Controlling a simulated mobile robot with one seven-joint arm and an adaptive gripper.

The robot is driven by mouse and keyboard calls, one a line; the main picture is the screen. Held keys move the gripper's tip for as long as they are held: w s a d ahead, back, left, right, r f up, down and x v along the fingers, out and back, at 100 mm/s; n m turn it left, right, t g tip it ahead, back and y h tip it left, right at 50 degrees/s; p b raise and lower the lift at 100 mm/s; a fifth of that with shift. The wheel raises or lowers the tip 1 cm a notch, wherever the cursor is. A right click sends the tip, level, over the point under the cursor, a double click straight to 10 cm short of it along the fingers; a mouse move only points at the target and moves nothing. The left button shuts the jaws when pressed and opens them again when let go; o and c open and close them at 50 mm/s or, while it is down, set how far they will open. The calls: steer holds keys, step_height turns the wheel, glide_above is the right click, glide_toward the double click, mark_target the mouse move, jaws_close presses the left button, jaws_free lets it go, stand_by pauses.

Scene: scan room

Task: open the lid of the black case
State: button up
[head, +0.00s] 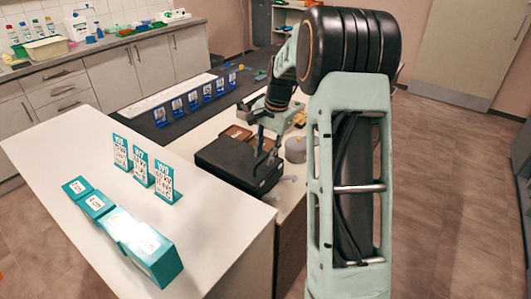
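The black case (228,164) lies on the lower wooden desk, just behind the white counter. Its lid looks shut, with a flat dark top. My gripper (267,154) is over the right part of the case, pointing down. Its two dark fingers look apart, with nothing seen between them. I cannot tell whether the fingertips touch the case. A light grey piece shows low at the case's right front edge, partly hidden by the counter.
The white counter (75,150) in front holds teal boxes (150,245) and upright number cards (142,167). A brown tray (236,132) lies behind the case. A round grey object (296,149) stands right of it. Blue cards (207,92) line the dark bench. Floor is clear at right.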

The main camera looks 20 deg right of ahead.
steer(key=shift+c, duration=0.7)
jaws_close()
steer(key=shift+r, duration=0.15)
